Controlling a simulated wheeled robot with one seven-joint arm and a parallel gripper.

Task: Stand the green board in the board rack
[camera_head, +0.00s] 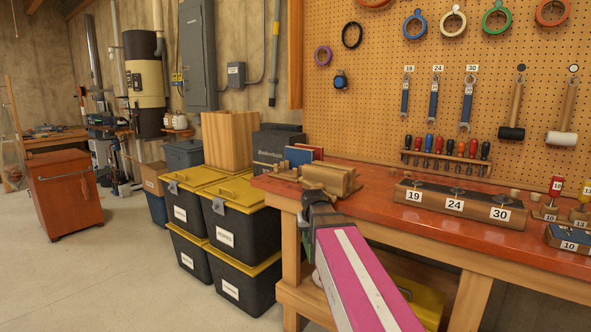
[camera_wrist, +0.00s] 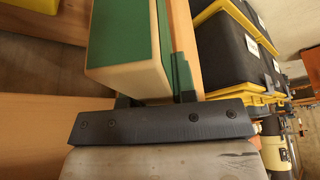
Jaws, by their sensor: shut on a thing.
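In the wrist view the green board (camera_wrist: 122,35) has a green face and a pale, cream-coloured edge. It sits between the fingers of my gripper (camera_wrist: 155,98), which is shut on it.
The red bench top (camera_head: 380,208) has a numbered wooden block (camera_head: 460,206) to the right. Black bins with yellow lids (camera_head: 240,225) stack beside the bench's left end.

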